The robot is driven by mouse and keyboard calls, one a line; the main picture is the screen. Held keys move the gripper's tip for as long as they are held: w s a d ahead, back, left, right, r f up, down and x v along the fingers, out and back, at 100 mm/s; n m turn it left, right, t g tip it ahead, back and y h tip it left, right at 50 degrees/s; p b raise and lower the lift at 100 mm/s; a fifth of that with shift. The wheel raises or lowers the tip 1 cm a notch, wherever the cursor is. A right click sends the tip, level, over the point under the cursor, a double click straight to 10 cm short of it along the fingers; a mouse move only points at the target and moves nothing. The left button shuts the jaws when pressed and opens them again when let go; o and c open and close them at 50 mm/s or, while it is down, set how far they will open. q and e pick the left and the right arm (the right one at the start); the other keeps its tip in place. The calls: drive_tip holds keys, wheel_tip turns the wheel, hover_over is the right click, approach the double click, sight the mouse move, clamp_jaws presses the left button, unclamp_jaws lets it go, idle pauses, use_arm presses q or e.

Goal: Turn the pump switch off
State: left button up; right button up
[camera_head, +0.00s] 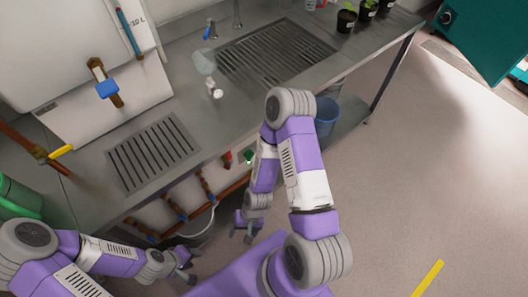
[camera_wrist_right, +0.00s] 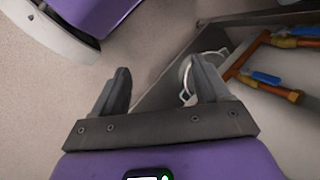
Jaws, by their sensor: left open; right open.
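A small green part (camera_head: 249,156) and a small red part (camera_head: 227,157) show below the counter's front edge, beside my right forearm. I cannot tell which is the pump switch or how it is set; my arm may hide some of it. My right gripper (camera_head: 246,233) hangs low in front of the counter, below these parts. In the right wrist view, its two fingers (camera_wrist_right: 160,88) stand wide apart with nothing between them. My left gripper (camera_head: 188,268) is open and empty at the lower left, apart from the counter.
Pipes with blue valve handles (camera_wrist_right: 267,78) run under the counter (camera_head: 190,105). On it are a white tank (camera_head: 70,50), drain grates and potted plants (camera_head: 346,20). A blue bucket (camera_head: 326,112) stands below.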

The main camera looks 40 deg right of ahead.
drive_tip(key=a+f+m+y+b, duration=0.15)
drive_tip(key=m+y, duration=0.25)
drive_tip(key=m, duration=0.7)
drive_tip(key=a+m+y+b, duration=0.1)
drive_tip(key=a+m+y, duration=0.25)
drive_tip(key=m, duration=0.75)
drive_tip(key=m+t+h+b, duration=0.2)
drive_tip(key=m+t+h, duration=0.8)
drive_tip(key=m+t, duration=1.65)
approach(250, 155)
wheel_tip(250, 155, up, 6)
drive_tip(key=s+m+g, duration=0.2)
drive_tip(key=m+g, duration=0.5)
drive_tip(key=g, duration=0.1)
drive_tip(key=w+b, duration=0.2)
drive_tip(key=w, duration=0.6)
drive_tip(key=shift+a+f+m+h, duration=0.2)
drive_tip(key=shift+m+h, duration=0.15)
drive_tip(key=shift+m, duration=0.1)
